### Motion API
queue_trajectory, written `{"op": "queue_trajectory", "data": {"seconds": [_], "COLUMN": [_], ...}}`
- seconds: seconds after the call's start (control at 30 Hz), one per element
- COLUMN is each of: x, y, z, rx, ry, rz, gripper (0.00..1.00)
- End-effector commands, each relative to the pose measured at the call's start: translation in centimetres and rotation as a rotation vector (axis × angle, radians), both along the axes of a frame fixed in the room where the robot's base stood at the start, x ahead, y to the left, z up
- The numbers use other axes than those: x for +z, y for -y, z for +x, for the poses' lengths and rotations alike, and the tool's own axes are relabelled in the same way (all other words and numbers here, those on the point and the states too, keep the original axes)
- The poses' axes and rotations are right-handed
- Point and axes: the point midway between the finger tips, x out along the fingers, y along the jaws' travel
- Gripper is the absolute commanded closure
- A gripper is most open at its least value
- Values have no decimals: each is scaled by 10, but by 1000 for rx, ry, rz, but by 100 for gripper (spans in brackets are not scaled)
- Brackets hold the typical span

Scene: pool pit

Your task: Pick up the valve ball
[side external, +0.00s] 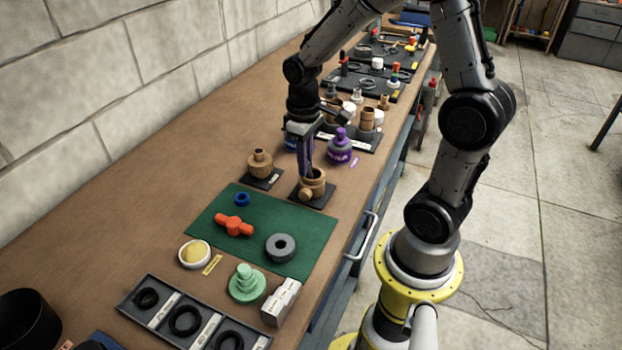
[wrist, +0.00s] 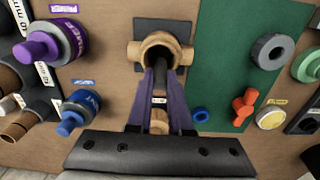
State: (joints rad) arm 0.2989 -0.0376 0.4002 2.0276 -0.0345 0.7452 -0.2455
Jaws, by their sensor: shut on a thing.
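A tan-brown valve body (side external: 315,182) with an open round mouth and side stubs sits on a dark square plate; it also shows in the wrist view (wrist: 146,48). My gripper (side external: 305,172) points down at this body, its purple fingers reaching into the mouth. In the wrist view my gripper (wrist: 160,68) has its fingertips close together there, shut on a small dark grey thing (wrist: 160,57), apparently the valve ball. Most of it is hidden by the fingers and the body wall, so its shape is unclear. It is still within the mouth.
A green mat (side external: 210,215) holds a red handle (side external: 234,226), a blue ring (side external: 242,199) and a grey ring (side external: 281,247). A black parts tray (side external: 140,310) lies in front.

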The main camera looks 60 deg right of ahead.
Motion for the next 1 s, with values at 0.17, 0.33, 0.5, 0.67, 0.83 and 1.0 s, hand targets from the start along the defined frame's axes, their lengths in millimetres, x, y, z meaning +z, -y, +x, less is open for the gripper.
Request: {"op": "queue_trajectory", "data": {"seconds": [0.17,0.33,0.5,0.67,0.83,1.0], "x": [0,6,24,48,79,102], "y": [0,0,0,-4,-12,-24], "z": [0,1,1,-12,-37,-72], "rx": [0,0,0,0,0,0], "ry": [1,3,5,6,8,6], "rz": [0,-1,-1,-2,-2,-1], "gripper": [100,100,100,100,100,100]}}
